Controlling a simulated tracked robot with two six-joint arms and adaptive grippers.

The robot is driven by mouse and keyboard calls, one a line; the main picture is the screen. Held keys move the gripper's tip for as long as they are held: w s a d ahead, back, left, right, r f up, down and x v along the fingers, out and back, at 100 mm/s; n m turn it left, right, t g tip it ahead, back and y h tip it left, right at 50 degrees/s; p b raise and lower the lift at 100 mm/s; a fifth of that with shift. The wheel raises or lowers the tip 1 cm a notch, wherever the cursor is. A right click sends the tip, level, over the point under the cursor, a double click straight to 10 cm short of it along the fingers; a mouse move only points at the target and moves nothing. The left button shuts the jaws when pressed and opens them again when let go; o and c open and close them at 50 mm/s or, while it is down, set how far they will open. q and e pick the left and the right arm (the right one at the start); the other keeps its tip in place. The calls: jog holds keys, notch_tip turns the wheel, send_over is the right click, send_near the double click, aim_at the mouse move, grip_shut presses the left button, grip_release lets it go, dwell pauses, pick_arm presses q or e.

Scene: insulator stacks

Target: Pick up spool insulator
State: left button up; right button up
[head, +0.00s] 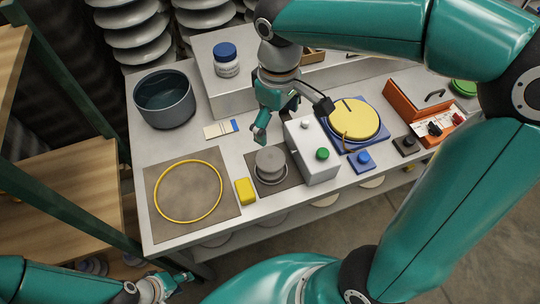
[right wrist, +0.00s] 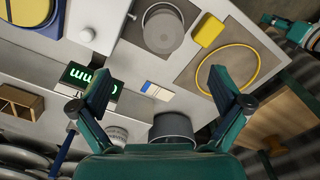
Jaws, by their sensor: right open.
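The spool insulator (head: 270,163), a grey ribbed round piece, stands upright on a dark square mat (head: 291,181) near the bench's front edge. In the right wrist view the spool insulator (right wrist: 163,30) shows at the top, ahead of the fingers. My right gripper (head: 264,128) is above the bench, just behind the spool insulator and apart from it. In the right wrist view its fingers (right wrist: 160,85) are spread wide with nothing between them. My left gripper (head: 178,281) is low at the bottom left, off the bench; its finger opening is unclear.
A white box (head: 308,158) with a green button stands close right of the spool insulator. A yellow block (head: 245,191) and a yellow ring (head: 188,191) on a brown mat lie to its left. A dark pot (head: 164,99), white jar (head: 226,61) and yellow disc (head: 354,118) stand further around.

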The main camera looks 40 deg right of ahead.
aim_at(271, 157)
jog(key=f, duration=0.9)
jog(key=shift+w+a+f, duration=0.3)
jog(key=shift+a+f, duration=0.05)
jog(key=shift+a, duration=0.05)
jog(key=shift+f, duration=2.65)
jog(key=c, duration=1.7)
jog(key=shift+o, duration=0.2)
jog(key=shift+r, duration=0.1)
notch_tip(271, 157, up, 20)
jog(key=p, duration=0.1)
